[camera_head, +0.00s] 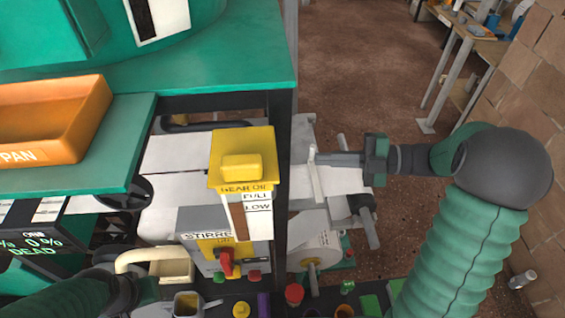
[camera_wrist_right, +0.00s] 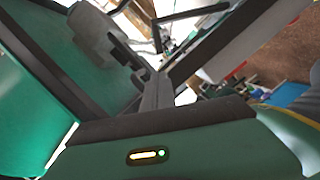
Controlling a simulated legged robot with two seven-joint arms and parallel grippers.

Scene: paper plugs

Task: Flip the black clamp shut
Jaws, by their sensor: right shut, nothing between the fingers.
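My right gripper (camera_head: 322,158) comes in from the right in the head view. It is shut and empty, its fingers pointing left at the pale plates and rods on the machine's right end (camera_head: 303,180). I cannot clearly make out the black clamp; a black bar (camera_head: 205,124) lies behind the yellow box, and a dark bar (camera_wrist_right: 192,15) shows at the top of the wrist view, but I cannot tell whether either is the clamp.
A black post (camera_head: 283,190) stands just left of my right gripper. A yellow box (camera_head: 242,160) and the stirrer box with a red knob (camera_head: 226,262) are left of it. An orange pan (camera_head: 60,115) sits on a green shelf. Open floor (camera_head: 350,60) lies behind.

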